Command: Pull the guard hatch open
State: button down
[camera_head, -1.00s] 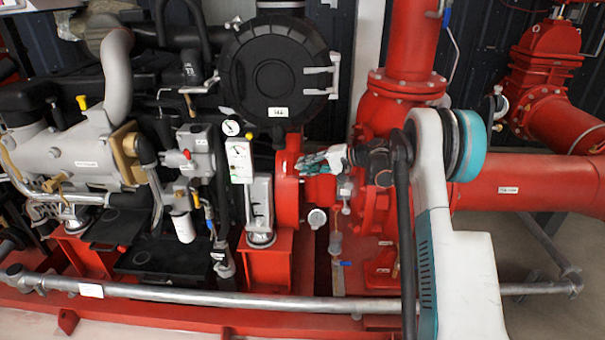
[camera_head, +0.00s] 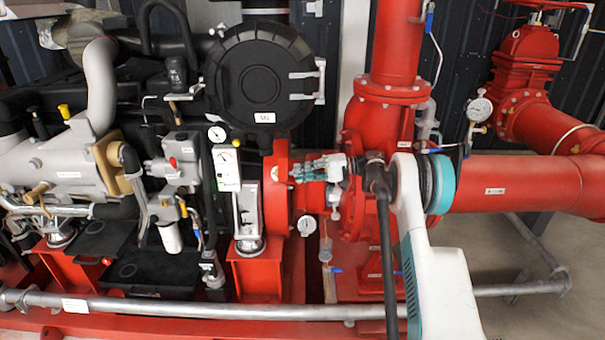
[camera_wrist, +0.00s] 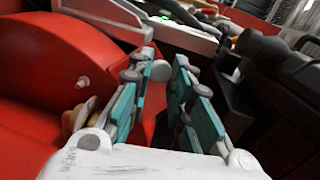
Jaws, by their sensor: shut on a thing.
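My gripper (camera_head: 297,172) is at the right side of a red rounded guard (camera_head: 276,200), between the engine and the pump. In the wrist view, my gripper (camera_wrist: 162,66) has its teal fingers closed around a small pale grey knob (camera_wrist: 160,72). A large red curved cover (camera_wrist: 45,60) with a small peg fills the left of that view. Which red panel is the guard hatch, and how far open it stands, I cannot tell. My gripper and arm hide part of the red housing behind them.
A gauge (camera_head: 306,225) hangs just below my gripper. A grey rail (camera_head: 250,312) runs along the front. The red pump and pipe (camera_head: 510,188) stand to the right. A black round housing (camera_head: 265,85) is above left, and dark machinery (camera_wrist: 275,60) is close on the right in the wrist view.

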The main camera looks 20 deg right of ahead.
jog(key=c, duration=1.4)
grip_release()
jog(key=shift+c, duration=0.2)
jog(key=v, duration=1.2)
